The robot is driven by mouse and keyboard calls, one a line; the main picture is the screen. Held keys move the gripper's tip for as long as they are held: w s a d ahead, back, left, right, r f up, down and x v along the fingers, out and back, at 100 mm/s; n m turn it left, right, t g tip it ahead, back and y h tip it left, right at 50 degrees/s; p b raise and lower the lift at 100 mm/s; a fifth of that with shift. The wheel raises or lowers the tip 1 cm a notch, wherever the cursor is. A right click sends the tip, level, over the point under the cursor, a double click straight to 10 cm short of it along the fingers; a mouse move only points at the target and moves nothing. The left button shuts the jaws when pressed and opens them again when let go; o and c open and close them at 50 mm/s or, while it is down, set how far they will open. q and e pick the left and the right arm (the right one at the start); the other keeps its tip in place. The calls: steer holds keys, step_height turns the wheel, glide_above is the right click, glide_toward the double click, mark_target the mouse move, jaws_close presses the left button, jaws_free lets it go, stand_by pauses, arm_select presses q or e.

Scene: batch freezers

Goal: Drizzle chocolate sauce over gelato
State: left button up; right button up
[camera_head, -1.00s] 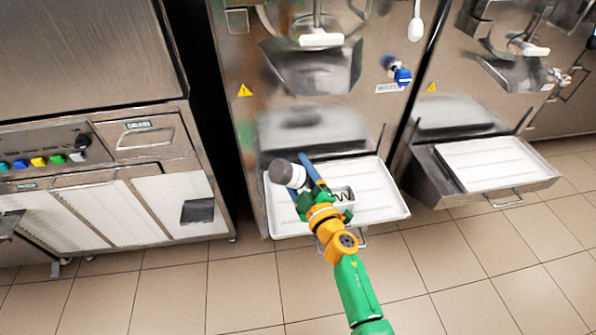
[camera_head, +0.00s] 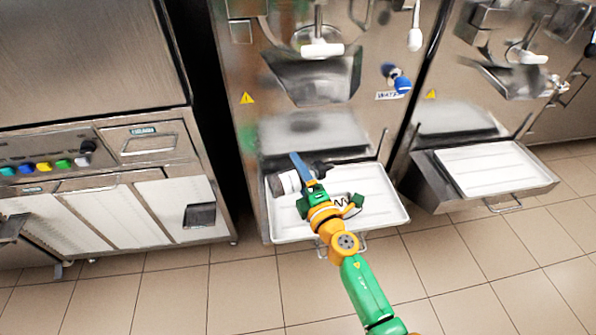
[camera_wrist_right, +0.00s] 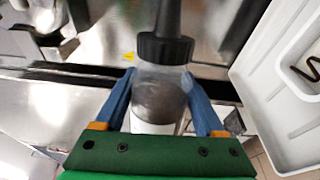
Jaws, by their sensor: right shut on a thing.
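My right gripper (camera_head: 306,178) is shut on a sauce bottle (camera_head: 287,183), its blue fingers on either side of it. The bottle has a pale, translucent body and a black cap with a nozzle; it lies tipped over, nozzle to the right, in the head view. In the right wrist view the bottle (camera_wrist_right: 160,92) sits between the fingers, black cap beyond them. A dark wavy line (camera_wrist_right: 305,72) shows over the white tray (camera_wrist_right: 262,72); it also shows beside my wrist in the head view (camera_head: 340,208). I cannot make out gelato. My left gripper is out of view.
The white tray (camera_head: 390,205) juts from the middle steel machine (camera_head: 245,65), below its chute. A second machine with its own white tray (camera_head: 490,168) stands right. A steel cabinet (camera_head: 80,60) stands left. Tiled floor (camera_head: 240,290) in front is clear.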

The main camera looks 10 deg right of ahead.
step_height(320, 180, up, 3)
steer(key=n+p, duration=0.2)
steer(key=n, duration=0.1)
steer(key=shift+f+n, duration=0.1)
steer(key=shift+n, duration=0.2)
steer(key=shift+n+p, duration=0.3)
steer(key=shift+p, duration=0.1)
